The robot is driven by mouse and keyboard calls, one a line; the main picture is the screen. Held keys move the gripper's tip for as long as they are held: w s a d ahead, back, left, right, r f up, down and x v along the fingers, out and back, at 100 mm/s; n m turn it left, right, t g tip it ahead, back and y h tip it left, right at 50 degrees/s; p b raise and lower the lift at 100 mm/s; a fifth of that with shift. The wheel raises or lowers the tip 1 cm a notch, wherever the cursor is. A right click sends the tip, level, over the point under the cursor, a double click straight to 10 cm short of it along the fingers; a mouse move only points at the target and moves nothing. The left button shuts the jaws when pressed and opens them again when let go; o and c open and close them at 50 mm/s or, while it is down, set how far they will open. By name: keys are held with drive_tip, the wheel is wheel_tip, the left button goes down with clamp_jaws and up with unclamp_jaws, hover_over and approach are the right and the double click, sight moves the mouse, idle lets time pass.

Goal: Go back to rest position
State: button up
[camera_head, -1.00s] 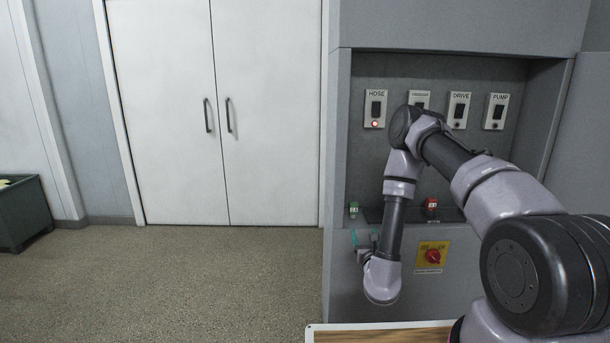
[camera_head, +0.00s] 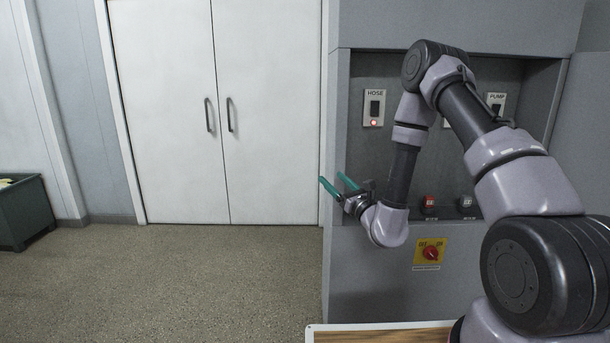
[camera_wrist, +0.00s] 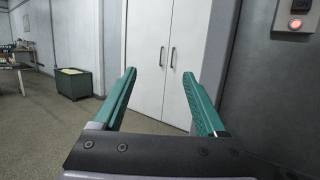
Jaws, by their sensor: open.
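My gripper (camera_head: 336,184) has teal fingers and is in front of the left edge of the grey control cabinet (camera_head: 375,290) in the head view. Its fingers point left and slightly up. In the wrist view my gripper (camera_wrist: 161,88) is open, with nothing between its fingers and the white double doors beyond. My arm bends up and over in front of the cabinet recess and hides part of the switch row.
The recess holds a HOSE switch (camera_head: 374,108) with a lit red lamp and a PUMP switch (camera_head: 496,104). A red rotary switch (camera_head: 431,253) sits below. White double doors (camera_head: 170,110) and open floor lie left. A dark green bin (camera_head: 24,212) stands far left.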

drive_tip(key=s+a+r+n+g+y, duration=0.2)
drive_tip(key=r+n+g+y, duration=0.1)
drive_tip(key=r, duration=0.2)
drive_tip(key=s+a+r+n+g+y, duration=0.2)
drive_tip(key=a+r+n+y, duration=0.1)
drive_tip(key=r, duration=0.2)
drive_tip(key=s+a+r+n+g, duration=0.1)
drive_tip(key=s+r+n+g, duration=0.4)
drive_tip(key=s+n+g, duration=0.25)
drive_tip(key=s+a+r+n+g, duration=0.1)
drive_tip(key=s+r+n+g, duration=0.5)
drive_tip(key=s, duration=0.3)
drive_tip(key=s+d+f+n+h, duration=0.2)
drive_tip(key=s+d+n+h, duration=0.2)
drive_tip(key=s+d+h, duration=0.4)
drive_tip(key=s+d+r+n+t+h, duration=0.1)
drive_tip(key=d+r+t+h, duration=0.2)
drive_tip(key=d, duration=0.4)
drive_tip(key=s+d+r+t+h, duration=0.1)
drive_tip(key=d+r+t+h, duration=0.2)
drive_tip(key=d, duration=0.5)
drive_tip(key=shift+n+t+h, duration=0.35)
drive_tip(key=shift+t+h, duration=0.45)
drive_tip(key=shift+t, duration=0.15)
drive_tip(key=shift+c, duration=0.3)
